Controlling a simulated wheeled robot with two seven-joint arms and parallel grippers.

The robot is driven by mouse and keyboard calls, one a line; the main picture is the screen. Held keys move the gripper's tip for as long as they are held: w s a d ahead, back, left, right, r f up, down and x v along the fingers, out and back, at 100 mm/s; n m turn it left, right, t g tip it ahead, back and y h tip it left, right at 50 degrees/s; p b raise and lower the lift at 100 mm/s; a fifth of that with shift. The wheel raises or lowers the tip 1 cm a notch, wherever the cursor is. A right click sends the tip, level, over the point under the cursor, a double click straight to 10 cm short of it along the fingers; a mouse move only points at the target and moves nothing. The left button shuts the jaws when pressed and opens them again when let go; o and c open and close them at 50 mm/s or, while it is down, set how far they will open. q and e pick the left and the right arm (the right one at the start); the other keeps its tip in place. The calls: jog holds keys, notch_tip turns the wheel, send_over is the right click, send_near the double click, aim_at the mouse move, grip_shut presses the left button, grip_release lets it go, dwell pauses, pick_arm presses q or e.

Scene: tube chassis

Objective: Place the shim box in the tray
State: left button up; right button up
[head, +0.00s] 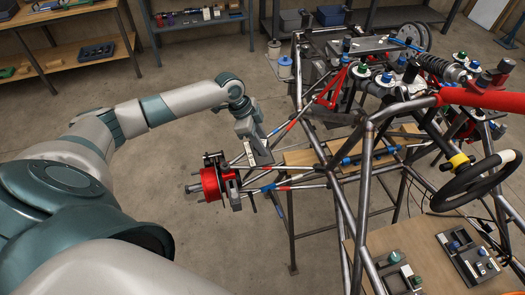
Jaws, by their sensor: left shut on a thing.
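My left gripper (259,149) reaches in from the left and points down beside the front suspension links. It is shut on a small grey piece at its fingertips, which looks like the shim box (262,157); the fingers hide much of it. A grey tray (486,277) with small parts lies on the wooden board at the lower right, well apart from the gripper. A second grey holder (409,285) lies to its left; I cannot tell for certain which is the task's tray. My right gripper is out of view.
The tube chassis (366,185) with its links fills the right side, between my left gripper and the board. A red brake disc hub (210,184) sits just left of the gripper. A steering wheel (478,186) overhangs near the tray. Open floor lies left.

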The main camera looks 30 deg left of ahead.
pick_arm(q)
jog(key=shift+f+b, duration=1.4)
jog(key=shift+f, duration=0.35)
jog(key=shift+f, duration=0.15)
jog(key=o, duration=0.8)
jog(key=shift+c, duration=0.2)
jog(key=shift+p+v, duration=0.9)
jog(key=shift+v, duration=0.25)
jog(key=p+v, duration=0.4)
jog(key=v, duration=0.6)
jog(key=shift+d+f, duration=0.1)
jog(key=shift+d, duration=0.05)
